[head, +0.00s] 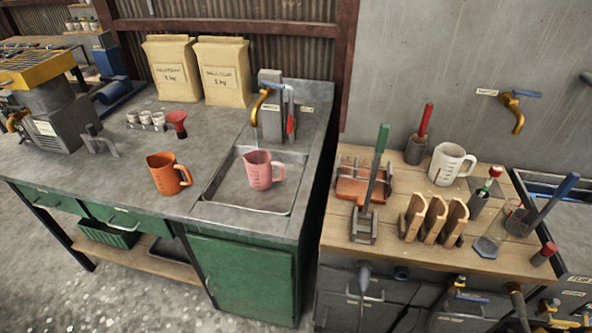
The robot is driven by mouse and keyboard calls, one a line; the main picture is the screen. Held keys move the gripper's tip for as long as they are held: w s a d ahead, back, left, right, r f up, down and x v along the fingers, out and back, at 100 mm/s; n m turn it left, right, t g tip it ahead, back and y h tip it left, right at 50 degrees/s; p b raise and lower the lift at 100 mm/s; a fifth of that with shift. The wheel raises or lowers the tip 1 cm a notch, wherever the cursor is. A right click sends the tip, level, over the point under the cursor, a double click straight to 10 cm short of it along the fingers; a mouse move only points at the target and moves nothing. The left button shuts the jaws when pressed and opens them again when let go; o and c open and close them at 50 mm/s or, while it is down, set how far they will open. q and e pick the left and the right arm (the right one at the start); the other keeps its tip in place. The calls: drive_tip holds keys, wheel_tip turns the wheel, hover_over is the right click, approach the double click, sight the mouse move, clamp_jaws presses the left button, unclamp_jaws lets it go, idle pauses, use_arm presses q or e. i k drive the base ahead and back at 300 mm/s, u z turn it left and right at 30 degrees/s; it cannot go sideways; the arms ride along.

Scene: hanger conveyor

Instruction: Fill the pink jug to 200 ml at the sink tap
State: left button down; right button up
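The pink jug (262,172) stands upright in the sink basin (228,203), handle to the right. Its level is too small to read. The sink tap (265,97) has a brass spout that ends above the jug's left side, with a blue lever on top. Neither of my grippers is in view, and nothing is seen holding the jug.
An orange jug (167,174) stands on the counter left of the sink, near a red funnel (177,123). Two paper sacks (222,72) stand behind. A wooden bench (392,245) at right holds a white jug (449,164), racks and tools. A second tap (516,110) is on the wall.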

sight(265, 83)
drive_tip(key=z, duration=0.35)
drive_tip(key=i, duration=0.9)
drive_tip(key=z, duration=0.25)
